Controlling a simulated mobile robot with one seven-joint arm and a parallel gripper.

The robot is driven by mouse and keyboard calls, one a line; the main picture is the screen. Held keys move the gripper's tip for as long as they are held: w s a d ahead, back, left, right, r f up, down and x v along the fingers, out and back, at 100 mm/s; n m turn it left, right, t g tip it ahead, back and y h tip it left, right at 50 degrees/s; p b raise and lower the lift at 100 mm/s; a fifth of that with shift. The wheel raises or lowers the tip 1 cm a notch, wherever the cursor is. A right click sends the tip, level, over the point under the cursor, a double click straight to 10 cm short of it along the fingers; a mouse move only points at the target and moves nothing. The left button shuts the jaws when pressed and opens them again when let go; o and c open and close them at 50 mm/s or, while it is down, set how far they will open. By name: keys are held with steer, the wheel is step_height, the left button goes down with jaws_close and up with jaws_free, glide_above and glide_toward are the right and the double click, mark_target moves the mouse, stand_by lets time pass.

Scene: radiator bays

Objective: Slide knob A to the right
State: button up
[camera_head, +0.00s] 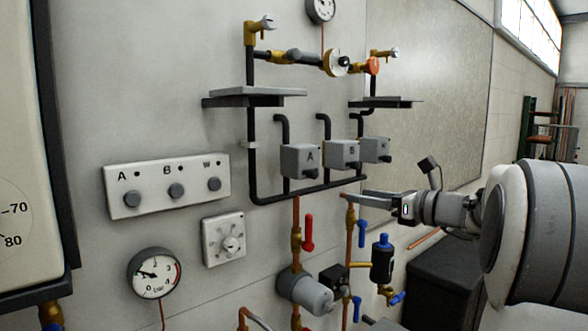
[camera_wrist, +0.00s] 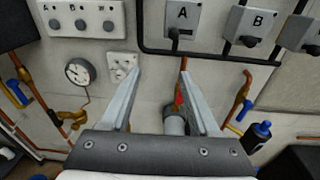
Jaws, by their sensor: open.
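A grey box marked A (camera_head: 300,159) is on the pipework on the wall, with a small dark knob (camera_head: 311,173) at its lower right. In the wrist view box A (camera_wrist: 183,17) is at the top, its dark knob (camera_wrist: 174,34) low on its face. A separate white panel (camera_head: 120,172) also has a round knob under a letter A (camera_head: 132,198). My gripper (camera_head: 350,197) is right of and below box A in the head view. In the wrist view my gripper (camera_wrist: 160,72) is open and empty, its fingertips below box A and apart from it.
Box B (camera_head: 341,154) and another grey box (camera_head: 375,149) are to the right of box A. A black pipe (camera_head: 270,199) runs beneath the boxes. Copper pipes with a red lever (camera_head: 308,232) and blue levers (camera_head: 361,232) are below. A dial plate (camera_head: 222,239) and gauge (camera_head: 154,273) are at left.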

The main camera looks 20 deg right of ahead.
steer(key=d+r+m+t, duration=0.1)
steer(key=d+m, duration=0.1)
steer(key=p, duration=0.3)
glide_toward(316, 175)
steer(key=x, duration=0.8)
steer(key=shift+w+a, duration=0.2)
steer(key=shift+w, duration=0.2)
jaws_close()
stand_by(0.7)
